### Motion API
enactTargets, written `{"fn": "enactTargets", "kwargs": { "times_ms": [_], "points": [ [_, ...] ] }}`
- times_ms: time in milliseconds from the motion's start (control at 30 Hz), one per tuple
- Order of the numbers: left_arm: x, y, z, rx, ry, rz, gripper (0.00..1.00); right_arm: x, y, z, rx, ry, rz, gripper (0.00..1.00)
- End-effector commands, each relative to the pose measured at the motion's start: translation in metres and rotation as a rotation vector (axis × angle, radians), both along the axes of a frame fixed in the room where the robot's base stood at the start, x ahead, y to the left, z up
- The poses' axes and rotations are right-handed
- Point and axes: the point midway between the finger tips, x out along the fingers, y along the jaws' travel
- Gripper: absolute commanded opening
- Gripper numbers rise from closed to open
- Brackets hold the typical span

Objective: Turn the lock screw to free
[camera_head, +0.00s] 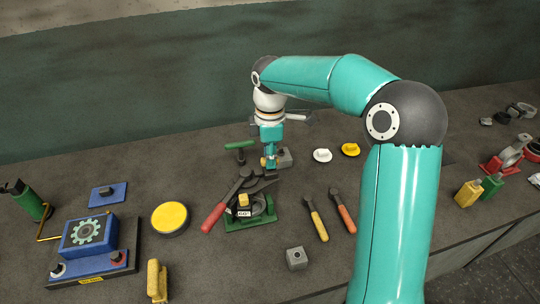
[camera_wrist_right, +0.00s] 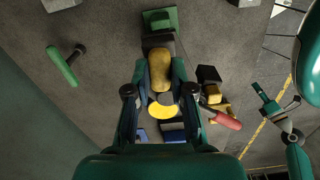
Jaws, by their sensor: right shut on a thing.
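My right gripper (camera_head: 269,163) is shut on a small yellow knob (camera_wrist_right: 160,70), which seems to be the lock screw. In the head view the knob (camera_head: 264,162) shows only in part behind the fingers, beside a grey block (camera_head: 284,157). In the right wrist view it sits between the two fingers, against a dark block (camera_wrist_right: 158,42). I cannot tell how far it is turned. What seems to be my left gripper (camera_wrist_right: 268,102) shows small at the right of the wrist view, away from the table things; its jaws are unclear.
A green T-handle (camera_head: 239,147) lies just left of the gripper. White (camera_head: 322,155) and yellow (camera_head: 350,149) knobs lie to the right. A yellow disc (camera_head: 170,218) and blue box (camera_head: 88,235) are at left.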

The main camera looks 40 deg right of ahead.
Motion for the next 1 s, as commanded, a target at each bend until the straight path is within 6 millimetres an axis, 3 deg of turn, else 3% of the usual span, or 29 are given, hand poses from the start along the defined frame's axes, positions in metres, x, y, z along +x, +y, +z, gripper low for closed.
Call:
{"fn": "enactTargets", "kwargs": {
  "times_ms": [300, 800, 833, 933, 1000],
  "points": [
    [0.0, 0.0, -0.0003, 0.0, 0.0, 0.0, 0.4, -0.0002, 0.0008, -0.0019, 0.001, 0.004, 0.125, 0.0],
    [0.0, 0.0, -0.0004, 0.0, 0.0, 0.0, 0.4, -0.0005, 0.0011, -0.0026, 0.002, 0.006, 0.145, 0.0],
    [0.0, 0.0, -0.0004, 0.0, 0.0, 0.0, 0.4, -0.0006, 0.0012, -0.0026, 0.002, 0.006, 0.145, 0.28],
    [0.0, 0.0, -0.0004, 0.0, 0.0, 0.0, 0.4, -0.0005, 0.001, -0.0022, 0.002, 0.005, 0.144, 0.44],
    [0.0, 0.0, -0.0003, 0.0, 0.0, 0.0, 0.4, -0.0004, 0.0008, -0.0018, 0.001, 0.004, 0.143, 0.48]
  ]
}}
